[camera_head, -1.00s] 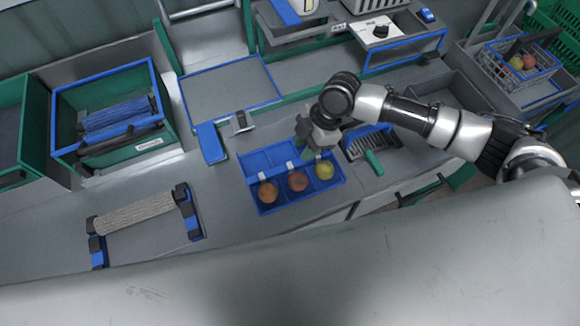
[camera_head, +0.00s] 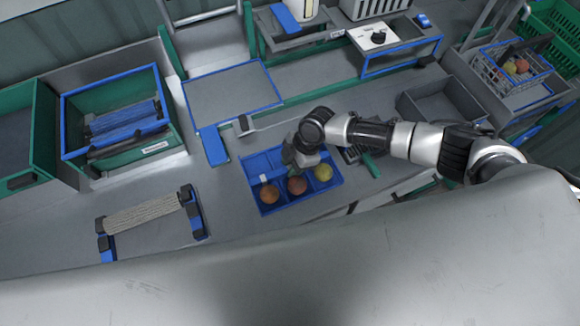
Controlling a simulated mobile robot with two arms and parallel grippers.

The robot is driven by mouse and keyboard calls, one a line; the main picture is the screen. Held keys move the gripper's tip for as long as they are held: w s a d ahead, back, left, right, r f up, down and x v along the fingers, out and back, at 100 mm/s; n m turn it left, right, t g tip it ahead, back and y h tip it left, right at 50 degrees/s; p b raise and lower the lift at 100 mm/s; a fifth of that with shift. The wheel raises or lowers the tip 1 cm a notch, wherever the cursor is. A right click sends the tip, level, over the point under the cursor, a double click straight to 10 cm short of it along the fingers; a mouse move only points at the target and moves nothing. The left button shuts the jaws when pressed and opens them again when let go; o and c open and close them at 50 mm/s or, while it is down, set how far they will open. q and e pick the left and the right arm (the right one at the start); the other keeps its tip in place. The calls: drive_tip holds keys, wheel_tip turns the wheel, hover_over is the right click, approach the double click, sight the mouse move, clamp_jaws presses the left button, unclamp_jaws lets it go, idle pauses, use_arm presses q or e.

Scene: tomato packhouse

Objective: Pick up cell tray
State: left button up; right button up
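The blue cell tray (camera_head: 253,163) lies on the grey worktop in the middle of the head view. Its near row of cells holds an orange-brown tomato (camera_head: 269,194), a red-orange tomato (camera_head: 297,185) and a yellow-green tomato (camera_head: 323,172). My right gripper (camera_head: 296,163) is over the far part of the tray, just behind the red-orange tomato. Its fingers point down at the tray; the arm partly covers the tray's far right corner. I cannot tell whether the fingers are apart, or whether they touch the tray. My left gripper is not in view.
A roller stand (camera_head: 147,215) is at the left front. A green crate (camera_head: 163,149) with blue rims stands behind it. A brush with a green handle (camera_head: 371,164) lies right of the tray. A grey open bin (camera_head: 408,112) is further right. Worktop left of the tray is clear.

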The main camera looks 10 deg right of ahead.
drive_tip(key=shift+a+f, duration=0.15)
drive_tip(key=shift+f, duration=0.15)
drive_tip(key=shift+c, duration=0.3)
drive_tip(key=c, duration=0.5)
clamp_jaws()
drive_tip(key=shift+r, duration=0.2)
